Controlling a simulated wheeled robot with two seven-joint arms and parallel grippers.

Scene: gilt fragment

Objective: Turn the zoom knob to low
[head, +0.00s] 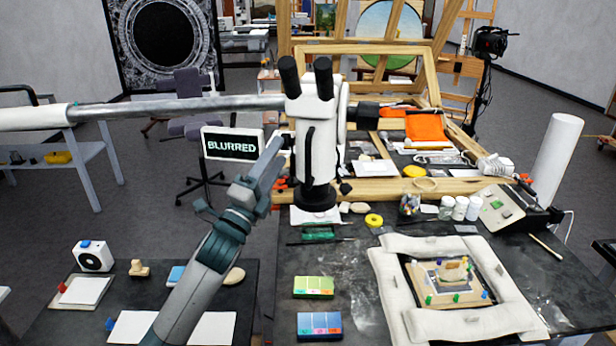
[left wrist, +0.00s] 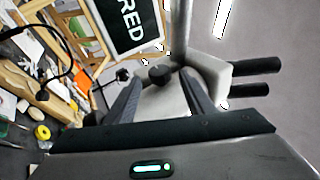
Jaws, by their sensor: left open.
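The white microscope (head: 318,150) hangs on a grey boom arm, with two black eyepieces at its top. My left gripper (head: 274,150) is open just left of the microscope body, pointing up toward it. In the left wrist view a round black knob (left wrist: 160,74) on the white microscope body (left wrist: 165,99) lies between the open fingers (left wrist: 158,84). I see no clear contact between fingers and knob. The knob's pointer and any scale are too small to read. A small screen (head: 232,145) reads "BLURRED"; it also shows in the left wrist view (left wrist: 130,25). My right gripper is not in view.
Below the microscope is a dark workbench (head: 290,262) with jars and colored blocks. A padded white frame (head: 388,290) surrounds a gilt fragment (head: 453,272). A wooden easel (head: 440,70) stands behind. The boom (head: 180,106) crosses above my left arm.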

